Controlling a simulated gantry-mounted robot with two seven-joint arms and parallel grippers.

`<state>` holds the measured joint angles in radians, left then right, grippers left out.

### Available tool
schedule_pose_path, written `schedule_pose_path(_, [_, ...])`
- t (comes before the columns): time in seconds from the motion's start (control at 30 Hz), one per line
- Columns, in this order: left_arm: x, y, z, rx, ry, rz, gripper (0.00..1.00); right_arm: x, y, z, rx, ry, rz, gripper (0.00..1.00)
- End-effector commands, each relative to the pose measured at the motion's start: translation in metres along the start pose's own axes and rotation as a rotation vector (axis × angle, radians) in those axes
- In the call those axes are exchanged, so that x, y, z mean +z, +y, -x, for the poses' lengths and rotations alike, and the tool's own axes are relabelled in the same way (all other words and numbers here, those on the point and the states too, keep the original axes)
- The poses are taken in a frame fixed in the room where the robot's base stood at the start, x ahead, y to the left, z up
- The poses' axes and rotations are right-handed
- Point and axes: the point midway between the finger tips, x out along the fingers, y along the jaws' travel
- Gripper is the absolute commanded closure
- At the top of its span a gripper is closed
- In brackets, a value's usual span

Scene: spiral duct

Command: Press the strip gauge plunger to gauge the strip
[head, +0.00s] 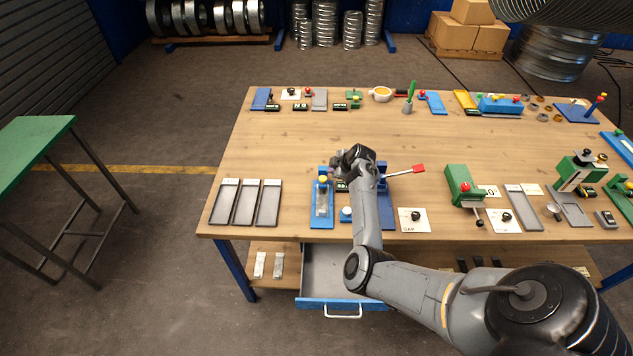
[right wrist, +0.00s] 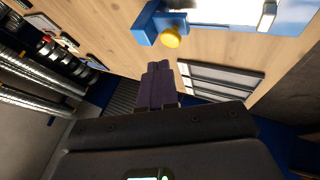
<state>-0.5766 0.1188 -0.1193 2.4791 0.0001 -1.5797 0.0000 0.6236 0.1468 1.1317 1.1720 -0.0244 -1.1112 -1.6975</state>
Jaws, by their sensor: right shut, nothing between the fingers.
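The strip gauge appears to be the blue fixture (head: 316,218) near the table's front edge, with a pale metal strip (head: 323,203) lying on it. Its plunger appears to be the yellow knob (head: 323,180) at the fixture's far end. In the right wrist view the yellow knob (right wrist: 171,38) stands on the blue block (right wrist: 144,25), just beyond the fingertips. My right gripper (head: 336,171) is shut and empty, close to the knob. Its dark fingers show pressed together in the right wrist view (right wrist: 158,72). A gap shows between fingertips and knob there. My left gripper is not in view.
Three grey trays (head: 247,180) lie left of the gauge. A blue fixture with a red-handled lever (head: 418,168) is just right of my wrist. An open drawer (head: 322,302) juts out below the front edge. The table's middle is clear.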

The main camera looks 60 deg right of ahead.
Motion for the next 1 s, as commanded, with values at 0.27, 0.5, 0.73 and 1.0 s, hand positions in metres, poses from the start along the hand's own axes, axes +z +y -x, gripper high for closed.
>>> schedule_pose_path(0.27, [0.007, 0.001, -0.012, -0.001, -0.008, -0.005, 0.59, -0.043, 0.035, 0.009, 0.06, 0.082, -0.031, 1.0])
schedule_pose_path(0.5, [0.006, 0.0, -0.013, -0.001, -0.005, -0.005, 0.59, -0.052, 0.042, 0.012, 0.07, 0.096, -0.034, 1.0])
schedule_pose_path(0.73, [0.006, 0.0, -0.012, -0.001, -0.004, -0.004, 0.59, -0.052, 0.042, 0.012, 0.069, 0.095, -0.033, 1.0])
schedule_pose_path(1.0, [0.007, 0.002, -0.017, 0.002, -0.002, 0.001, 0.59, -0.049, 0.038, 0.006, 0.069, 0.095, -0.033, 1.0])
